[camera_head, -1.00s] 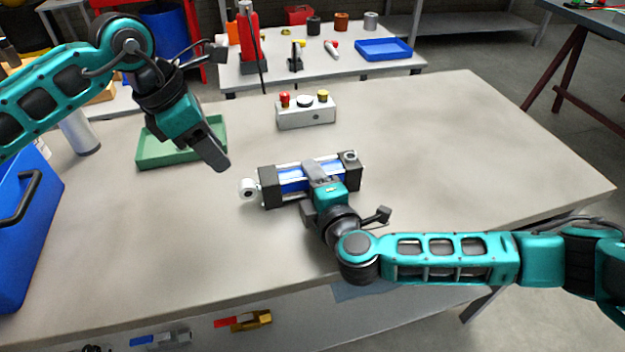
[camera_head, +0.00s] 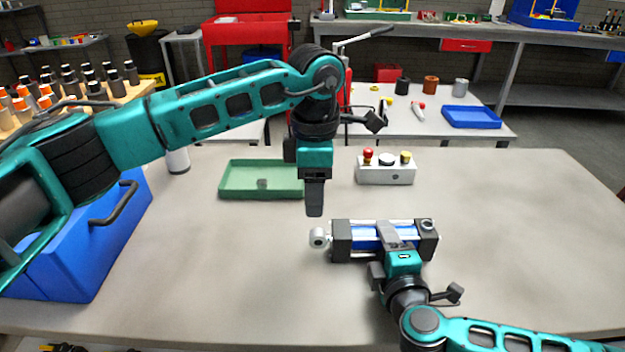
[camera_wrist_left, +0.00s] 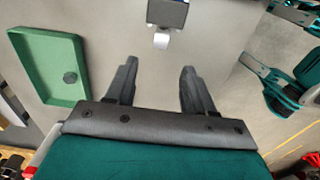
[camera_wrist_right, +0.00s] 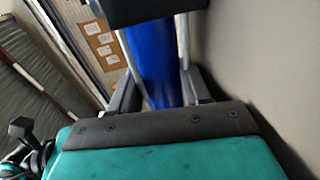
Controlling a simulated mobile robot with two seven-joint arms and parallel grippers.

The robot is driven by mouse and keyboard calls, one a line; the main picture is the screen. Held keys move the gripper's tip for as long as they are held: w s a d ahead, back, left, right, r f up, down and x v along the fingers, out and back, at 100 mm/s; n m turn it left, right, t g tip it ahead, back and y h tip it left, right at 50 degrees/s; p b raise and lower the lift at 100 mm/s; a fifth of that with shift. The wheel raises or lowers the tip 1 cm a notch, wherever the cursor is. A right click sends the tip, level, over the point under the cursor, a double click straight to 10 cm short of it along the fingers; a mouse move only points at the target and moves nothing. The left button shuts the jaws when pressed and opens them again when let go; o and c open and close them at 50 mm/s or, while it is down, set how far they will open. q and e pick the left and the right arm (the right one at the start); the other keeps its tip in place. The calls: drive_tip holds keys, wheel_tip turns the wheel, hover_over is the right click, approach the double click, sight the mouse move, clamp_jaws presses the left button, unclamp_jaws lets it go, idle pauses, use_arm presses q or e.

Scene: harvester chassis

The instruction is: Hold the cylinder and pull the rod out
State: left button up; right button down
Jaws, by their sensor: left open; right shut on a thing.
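The cylinder has a blue barrel (camera_head: 367,238) between dark square end caps and lies on the bench. A silver rod end with an eye (camera_head: 319,238) sticks out of its left cap; it also shows in the left wrist view (camera_wrist_left: 161,41). My right gripper (camera_head: 391,232) is shut around the middle of the barrel, and the blue barrel (camera_wrist_right: 150,62) fills the space between its fingers in the right wrist view. My left gripper (camera_head: 314,212) points down above the bench, just behind and above the rod end. In the left wrist view its fingers (camera_wrist_left: 157,75) are apart and empty.
A green tray (camera_head: 235,192) sits behind left of the rod end, with a small grey thing inside. A grey button box (camera_head: 385,175) stands behind the cylinder. A blue crate (camera_head: 75,262) is at the left. The bench is clear at front left and right.

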sight(311, 233)
use_arm(q)
wheel_tip(311, 233, down, 9)
drive_tip(key=shift+f, duration=0.2)
idle(0.3)
clamp_jaws()
idle(0.4)
drive_tip(key=shift+a, duration=0.25)
drive_tip(key=shift+a+f, duration=0.1)
drive_tip(key=shift+a, duration=0.3)
drive_tip(key=shift+s+a+f, duration=0.1)
drive_tip(key=shift+s+a, duration=0.05)
drive_tip(key=shift+a, duration=0.95)
idle(0.4)
drive_tip(key=shift+s+a, duration=0.15)
drive_tip(key=shift+a, duration=0.85)
drive_tip(key=shift+s+a, duration=0.1)
drive_tip(key=shift+a, duration=0.85)
idle(0.5)
idle(0.4)
